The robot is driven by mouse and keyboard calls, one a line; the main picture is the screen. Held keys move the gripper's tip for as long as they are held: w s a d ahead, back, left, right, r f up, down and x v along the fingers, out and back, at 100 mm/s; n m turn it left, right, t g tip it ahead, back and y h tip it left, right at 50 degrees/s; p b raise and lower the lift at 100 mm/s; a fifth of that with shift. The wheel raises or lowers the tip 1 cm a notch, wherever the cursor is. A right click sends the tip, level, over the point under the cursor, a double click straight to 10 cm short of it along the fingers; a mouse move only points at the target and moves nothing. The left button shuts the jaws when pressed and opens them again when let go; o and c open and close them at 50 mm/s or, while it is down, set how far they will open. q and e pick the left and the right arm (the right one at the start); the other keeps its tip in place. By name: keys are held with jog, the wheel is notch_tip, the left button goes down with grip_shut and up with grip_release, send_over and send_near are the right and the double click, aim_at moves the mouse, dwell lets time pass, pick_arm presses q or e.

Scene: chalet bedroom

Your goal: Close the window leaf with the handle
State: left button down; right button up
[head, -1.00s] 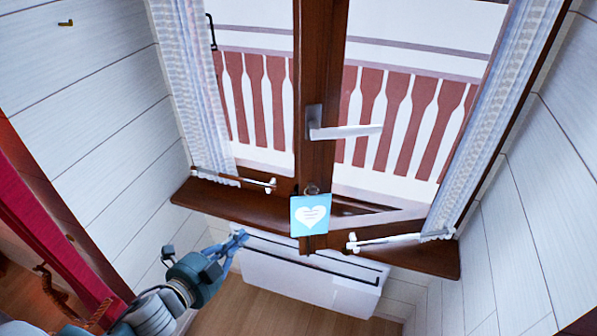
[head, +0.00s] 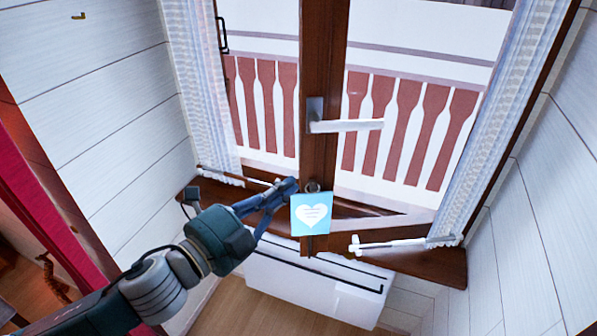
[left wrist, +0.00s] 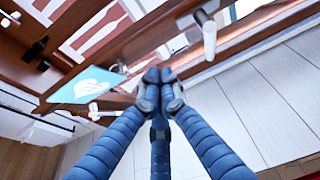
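The window leaf (head: 325,85) has a dark brown wooden frame. Its lower rail slants away from the sill on the right, so it seems to stand ajar. Its white handle (head: 350,125) sits on the middle stile with the lever level, pointing right. The handle also shows in the left wrist view (left wrist: 209,38). My left gripper (head: 288,187) is below and left of the handle, beside a blue heart card. Its fingers converge with the tips together and hold nothing; the tips also show in the left wrist view (left wrist: 157,76). My right gripper is out of view.
The blue card (head: 311,214) hangs low on the middle stile. Lace curtains (head: 208,95) flank the window, with white rods (head: 390,243) low down. A brown sill (head: 430,262) and a white heater (head: 325,290) lie below. Plank walls stand on both sides.

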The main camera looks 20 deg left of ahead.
pick_arm(q)
jog(key=w+p, duration=0.1)
jog(key=w, duration=0.7)
jog(key=shift+p, duration=0.4)
jog(key=shift+w+a, duration=0.1)
